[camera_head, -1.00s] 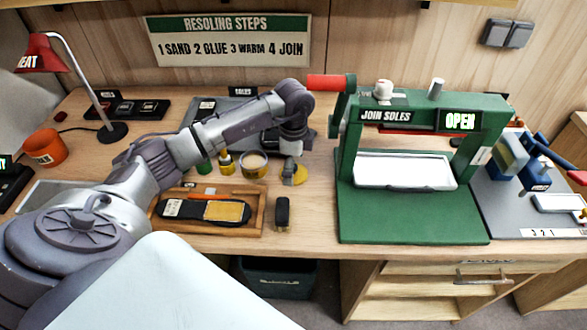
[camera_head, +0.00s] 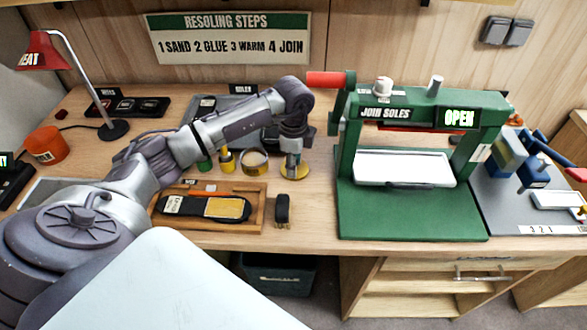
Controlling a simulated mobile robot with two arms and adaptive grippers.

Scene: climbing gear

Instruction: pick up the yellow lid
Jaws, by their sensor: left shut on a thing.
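The yellow lid (camera_head: 299,174) is a round yellow disc on the bench, right of the open glue tin (camera_head: 254,161). My left gripper (camera_head: 291,163) points straight down over it and is shut on it. The fingertips hide the lid's middle. The lid looks flat, at or very near the bench top; I cannot tell whether it touches the wood. My right gripper is not in view.
A small yellow bottle (camera_head: 227,162) stands left of the tin. A wooden tray (camera_head: 257,214) holds a dark sole, and a dark brush (camera_head: 282,209) lies beside it. A green press (camera_head: 412,223) marked OPEN stands to the right.

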